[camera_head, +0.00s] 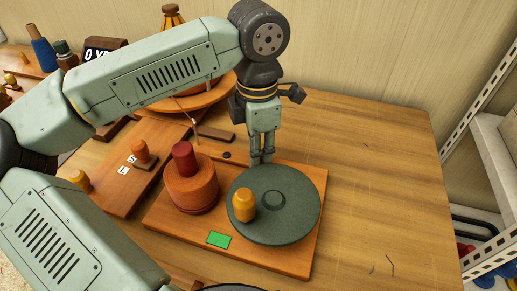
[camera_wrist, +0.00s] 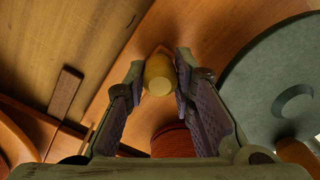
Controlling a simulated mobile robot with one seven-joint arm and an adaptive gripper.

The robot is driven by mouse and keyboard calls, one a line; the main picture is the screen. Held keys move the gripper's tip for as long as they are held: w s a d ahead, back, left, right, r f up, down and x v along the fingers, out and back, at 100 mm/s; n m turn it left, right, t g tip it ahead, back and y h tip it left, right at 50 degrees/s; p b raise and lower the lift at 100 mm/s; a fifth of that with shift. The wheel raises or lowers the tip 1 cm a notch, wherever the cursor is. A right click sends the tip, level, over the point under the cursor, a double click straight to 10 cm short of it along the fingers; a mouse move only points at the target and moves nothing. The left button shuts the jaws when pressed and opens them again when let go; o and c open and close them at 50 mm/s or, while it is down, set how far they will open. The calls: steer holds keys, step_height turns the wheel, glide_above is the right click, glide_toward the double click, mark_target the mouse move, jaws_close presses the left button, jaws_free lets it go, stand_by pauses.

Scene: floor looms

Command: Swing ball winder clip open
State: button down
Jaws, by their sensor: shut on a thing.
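My gripper (camera_head: 262,160) points down at the board's back edge, just behind the disc. In the wrist view, a small yellow wooden peg (camera_wrist: 159,76) sits between my fingertips (camera_wrist: 160,66), and the fingers are shut on it. I cannot tell for sure whether this peg is the clip. My fingers hide it in the head view. The spool (camera_wrist: 172,140) and disc (camera_wrist: 270,85) also show in the wrist view.
A dark brown strip (camera_head: 215,133) lies on the table behind the board. Another wooden board with a knob (camera_head: 141,152) stands left, and a round wooden piece (camera_head: 205,100) is behind my arm. The table (camera_head: 385,170) is clear to the right, with a shelf rack (camera_head: 495,140) beyond.

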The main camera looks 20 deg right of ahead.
steer(key=shift+s, duration=0.15)
stand_by(0.3)
steer(key=c, duration=1.3)
jaws_free()
steer(key=shift+c, duration=0.2)
steer(key=shift+r, duration=0.15)
step_height(320, 180, up, 12)
